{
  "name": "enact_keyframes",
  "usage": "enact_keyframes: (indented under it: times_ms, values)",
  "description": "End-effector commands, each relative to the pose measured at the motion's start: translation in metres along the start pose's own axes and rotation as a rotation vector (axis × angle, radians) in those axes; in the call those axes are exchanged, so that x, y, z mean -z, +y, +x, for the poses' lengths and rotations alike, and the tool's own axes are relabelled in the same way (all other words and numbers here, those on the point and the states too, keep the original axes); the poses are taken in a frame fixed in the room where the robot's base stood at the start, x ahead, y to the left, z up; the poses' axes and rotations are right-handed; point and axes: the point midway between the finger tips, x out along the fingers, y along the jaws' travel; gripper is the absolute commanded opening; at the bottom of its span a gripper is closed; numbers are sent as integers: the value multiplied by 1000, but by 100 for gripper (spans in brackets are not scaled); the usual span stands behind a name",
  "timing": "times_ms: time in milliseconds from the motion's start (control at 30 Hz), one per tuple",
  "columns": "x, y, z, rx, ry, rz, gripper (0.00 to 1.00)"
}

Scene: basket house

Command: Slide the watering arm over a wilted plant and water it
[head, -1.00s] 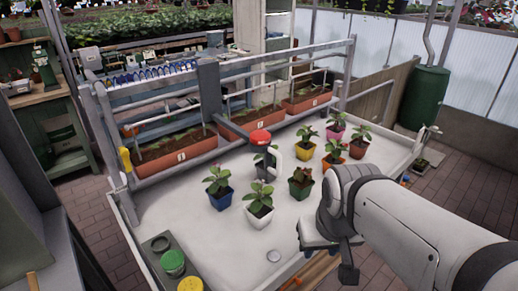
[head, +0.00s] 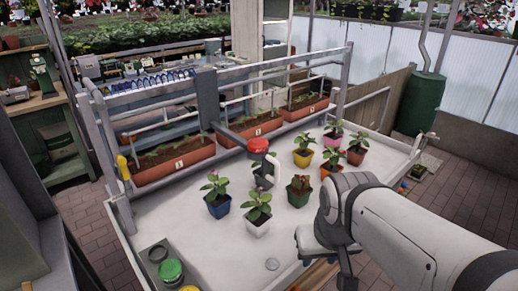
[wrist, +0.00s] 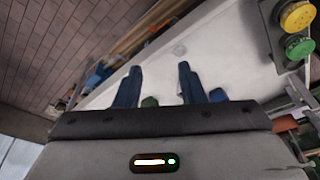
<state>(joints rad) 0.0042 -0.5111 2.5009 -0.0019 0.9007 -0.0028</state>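The watering arm (head: 228,134) reaches out from a grey carriage (head: 208,98) on the rail frame. It ends in a red cap (head: 257,145) with a white curved spout (head: 274,168). I cannot tell surely which plant is wilted. My gripper (wrist: 158,84) has its two blue fingers apart with nothing between them, above the table's front edge. In the head view its fingers are mostly hidden by my arm.
Three numbered planter troughs (head: 175,163) line the back behind the rail. A green button (head: 171,270) sits on a panel at the table's front left, and a yellow button shows in the wrist view (wrist: 297,17).

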Motion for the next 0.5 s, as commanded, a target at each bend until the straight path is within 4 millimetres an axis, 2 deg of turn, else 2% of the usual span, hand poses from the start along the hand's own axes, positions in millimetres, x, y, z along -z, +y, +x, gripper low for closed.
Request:
enact_keyframes:
  times_ms: [267,367,467,500]
  values:
    - [4,0,-1,2,1,-5,36]
    - [23,-3,-5,13,7,-31,36]
    - [62,-8,-11,35,20,-88,36]
    - [82,-10,-13,46,29,-118,36]
